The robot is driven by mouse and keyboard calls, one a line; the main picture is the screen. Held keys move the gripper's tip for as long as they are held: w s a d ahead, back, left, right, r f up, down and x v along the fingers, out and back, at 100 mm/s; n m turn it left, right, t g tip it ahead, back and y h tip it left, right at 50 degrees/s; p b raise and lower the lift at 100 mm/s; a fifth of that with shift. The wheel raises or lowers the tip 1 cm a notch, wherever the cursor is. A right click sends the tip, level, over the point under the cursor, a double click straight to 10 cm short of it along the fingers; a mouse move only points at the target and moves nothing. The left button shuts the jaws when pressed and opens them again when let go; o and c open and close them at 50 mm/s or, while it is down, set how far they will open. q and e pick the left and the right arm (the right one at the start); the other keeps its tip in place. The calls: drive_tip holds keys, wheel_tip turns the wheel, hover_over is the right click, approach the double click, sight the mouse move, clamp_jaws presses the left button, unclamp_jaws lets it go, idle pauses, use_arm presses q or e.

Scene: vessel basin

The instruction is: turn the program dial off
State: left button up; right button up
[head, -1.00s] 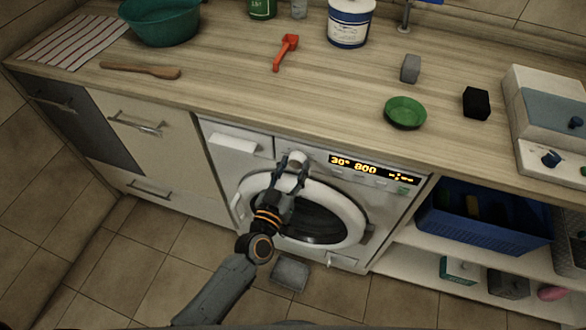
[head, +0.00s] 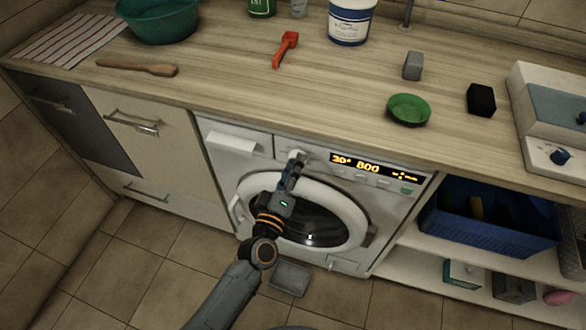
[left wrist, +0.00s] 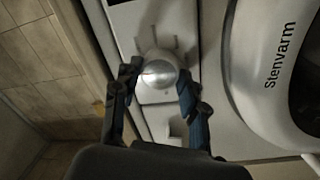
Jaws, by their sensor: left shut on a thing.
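The program dial (head: 297,156) is a pale round knob on the front panel of the white washing machine (head: 232,141), left of the lit display (head: 361,163). In the left wrist view the dial (left wrist: 160,72) sits between my two dark fingers, with marks on the panel around it. My left gripper (head: 293,164) is shut on the dial, with its fingers on opposite sides; it also shows in the left wrist view (left wrist: 157,77). In the head view the fingers partly hide the dial, and its pointer cannot be made out. My right gripper is not in view.
The round washer door (head: 353,211) is just below the dial. A blue crate (head: 500,232) stands on the shelf at right. A grey object (head: 290,278) lies on the floor.

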use_arm(q)
drive_tip(key=shift+f+n+b, duration=0.1)
drive_tip(key=shift+n+b, duration=0.2)
drive_tip(key=shift+n, duration=1.4)
drive_tip(key=o, duration=1.2)
drive_tip(key=shift+c, duration=0.2)
drive_tip(key=r+v, duration=0.1)
drive_tip(key=v, duration=1.1)
drive_tip(key=shift+f, duration=0.4)
drive_tip(key=shift+d, duration=0.15)
